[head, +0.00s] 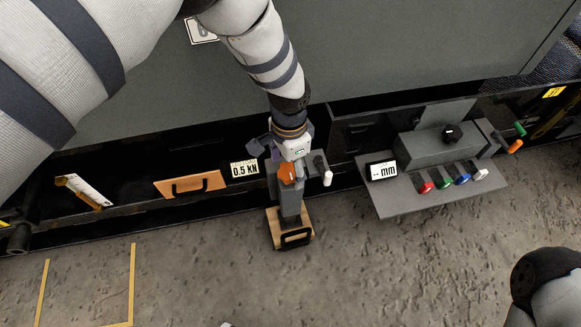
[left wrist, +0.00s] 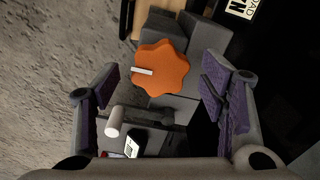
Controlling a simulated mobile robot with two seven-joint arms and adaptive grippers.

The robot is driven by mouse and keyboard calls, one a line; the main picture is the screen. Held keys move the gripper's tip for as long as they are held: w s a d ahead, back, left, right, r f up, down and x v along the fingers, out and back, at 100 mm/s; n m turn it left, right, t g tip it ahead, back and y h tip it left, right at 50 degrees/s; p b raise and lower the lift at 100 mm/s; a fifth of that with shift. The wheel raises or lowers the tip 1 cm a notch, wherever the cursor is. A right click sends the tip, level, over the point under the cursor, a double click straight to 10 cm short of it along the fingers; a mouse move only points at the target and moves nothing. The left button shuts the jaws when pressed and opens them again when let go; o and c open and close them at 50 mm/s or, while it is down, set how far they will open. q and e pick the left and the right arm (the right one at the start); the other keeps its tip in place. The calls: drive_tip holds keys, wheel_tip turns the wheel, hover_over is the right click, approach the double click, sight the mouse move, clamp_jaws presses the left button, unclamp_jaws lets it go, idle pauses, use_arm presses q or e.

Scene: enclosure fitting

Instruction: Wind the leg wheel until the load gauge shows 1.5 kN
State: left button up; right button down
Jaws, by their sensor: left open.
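The load gauge (head: 244,168) reads 0.5 kN in the head view; part of a label with "LOAD" (left wrist: 240,8) shows at the top of the left wrist view. The grey leg (head: 290,205) stands on a wooden pad with a black handle. On it is an orange lobed wheel (head: 287,174), which has a white mark in the left wrist view (left wrist: 162,68). A dark crank with a white grip (head: 327,178) sits beside it. My left gripper (head: 284,150) is open over the leg, its purple-padded fingers (left wrist: 160,92) on either side of the wheel; contact cannot be told.
A grey control shelf (head: 405,208) with coloured knobs and a mm display (head: 382,171) is to the right. An orange plate with a handle (head: 190,184) is left of the gauge. Yellow lines (head: 133,280) mark the floor at lower left. The front floor is mostly clear.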

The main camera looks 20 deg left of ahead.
sight(289, 170)
use_arm(q)
drive_tip(key=shift+f, duration=0.1)
drive_tip(key=c, duration=1.2)
drive_tip(key=shift+o, duration=0.2)
drive_tip(key=shift+m+p, duration=0.45)
drive_tip(key=shift+m, duration=0.65)
drive_tip(key=m, duration=0.3)
drive_tip(key=o, duration=1.2)
drive_tip(key=shift+c, duration=0.2)
wheel_tip(289, 170, up, 12)
